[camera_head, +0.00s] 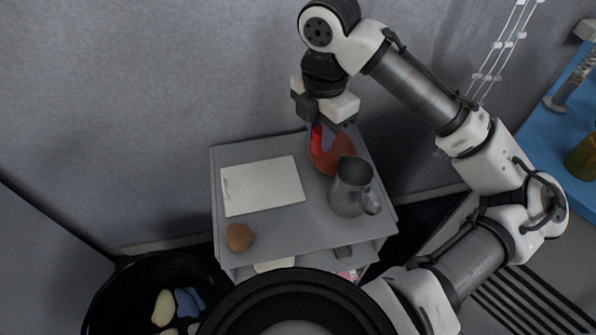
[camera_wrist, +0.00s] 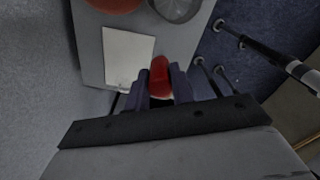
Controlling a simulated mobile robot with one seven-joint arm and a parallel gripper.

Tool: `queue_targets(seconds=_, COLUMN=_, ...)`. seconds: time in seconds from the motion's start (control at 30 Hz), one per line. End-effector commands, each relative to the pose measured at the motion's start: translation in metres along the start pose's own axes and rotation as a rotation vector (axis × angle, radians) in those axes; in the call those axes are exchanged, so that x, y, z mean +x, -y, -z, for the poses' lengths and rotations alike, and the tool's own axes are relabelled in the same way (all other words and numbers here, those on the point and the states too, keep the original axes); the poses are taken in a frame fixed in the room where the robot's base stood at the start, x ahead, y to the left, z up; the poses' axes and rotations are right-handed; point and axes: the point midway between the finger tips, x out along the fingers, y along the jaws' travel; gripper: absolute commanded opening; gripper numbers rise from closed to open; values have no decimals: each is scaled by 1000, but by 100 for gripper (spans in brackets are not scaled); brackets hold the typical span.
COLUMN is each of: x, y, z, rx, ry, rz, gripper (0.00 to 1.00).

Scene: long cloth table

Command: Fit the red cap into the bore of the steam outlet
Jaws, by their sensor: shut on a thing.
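My gripper (camera_wrist: 161,84) is shut on a red cap (camera_wrist: 160,72). The cap sits between the two dark fingers in the wrist view, with a paler part at its lower end. In the head view my gripper (camera_head: 325,126) hangs over the back right of a grey cart, and the red cap (camera_head: 316,138) shows below it. A red rounded object (camera_head: 341,158) lies behind and below the cap in that view; I cannot tell whether they touch. I cannot make out the steam outlet or its bore in either view.
The grey cart top (camera_head: 284,226) holds a white board (camera_head: 262,186), a metal pitcher (camera_head: 350,190) and a brown lump (camera_head: 239,237). A black bin (camera_head: 110,292) stands front left. A wall rises behind the cart. A blue surface (camera_head: 535,128) is at the right.

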Motion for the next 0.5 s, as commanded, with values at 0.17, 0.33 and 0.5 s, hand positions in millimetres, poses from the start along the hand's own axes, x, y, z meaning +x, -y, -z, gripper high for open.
queue_targets(seconds=0.17, x=22, y=0, z=1, rx=-1, ry=-6, rz=1, gripper=2)
queue_targets(seconds=0.33, x=68, y=1, z=2, rx=1, ry=-8, rz=0, gripper=2)
queue_targets(seconds=0.5, x=113, y=0, z=2, rx=2, ry=-8, rz=0, gripper=2)
